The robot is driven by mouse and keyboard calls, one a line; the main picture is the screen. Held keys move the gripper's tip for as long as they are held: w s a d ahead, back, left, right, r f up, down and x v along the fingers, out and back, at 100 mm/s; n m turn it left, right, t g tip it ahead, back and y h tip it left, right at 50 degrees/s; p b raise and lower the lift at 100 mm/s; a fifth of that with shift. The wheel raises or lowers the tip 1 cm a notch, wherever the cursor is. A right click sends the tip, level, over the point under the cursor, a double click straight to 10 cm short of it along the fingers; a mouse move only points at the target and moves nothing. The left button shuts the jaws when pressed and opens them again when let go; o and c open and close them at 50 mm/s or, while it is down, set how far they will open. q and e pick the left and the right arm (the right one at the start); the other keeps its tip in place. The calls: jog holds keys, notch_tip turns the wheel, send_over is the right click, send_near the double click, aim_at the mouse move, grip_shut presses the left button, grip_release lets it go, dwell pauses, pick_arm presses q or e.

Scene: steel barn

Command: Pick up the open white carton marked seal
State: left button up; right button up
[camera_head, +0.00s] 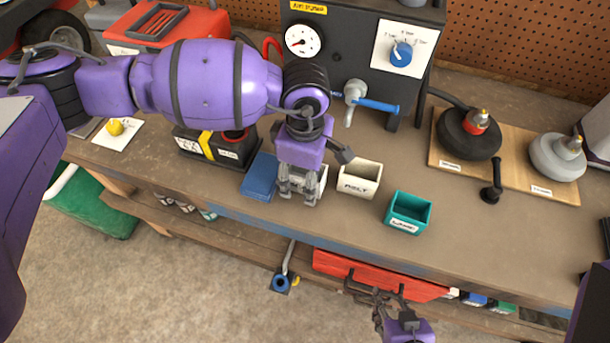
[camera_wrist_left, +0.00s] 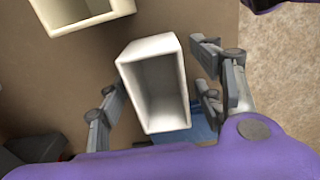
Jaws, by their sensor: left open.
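A white open carton (camera_wrist_left: 142,92) lies between the spread fingers of my left gripper (camera_wrist_left: 163,88) in the left wrist view, with a gap on both sides. In the head view my left gripper (camera_head: 298,190) points down over this carton (camera_head: 322,178) and hides most of it; its label cannot be read. A second cream open carton (camera_head: 357,190), with dark lettering on its front, stands just to the right; its corner shows in the left wrist view (camera_wrist_left: 62,17). My right gripper (camera_head: 376,290) is low in front of the bench, empty, its fingers apart.
A blue block-like item (camera_head: 259,177) sits left of the carton, and a teal open box (camera_head: 408,213) to the right. A black and yellow case (camera_head: 215,146) stands further left. A gauge panel (camera_head: 357,50) with a blue-handled valve (camera_head: 375,104) rises behind. The bench's front edge is close.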

pick_arm(q)
jog(key=c, duration=1)
jog(key=shift+r, duration=0.15)
jog(key=shift+c, duration=0.2)
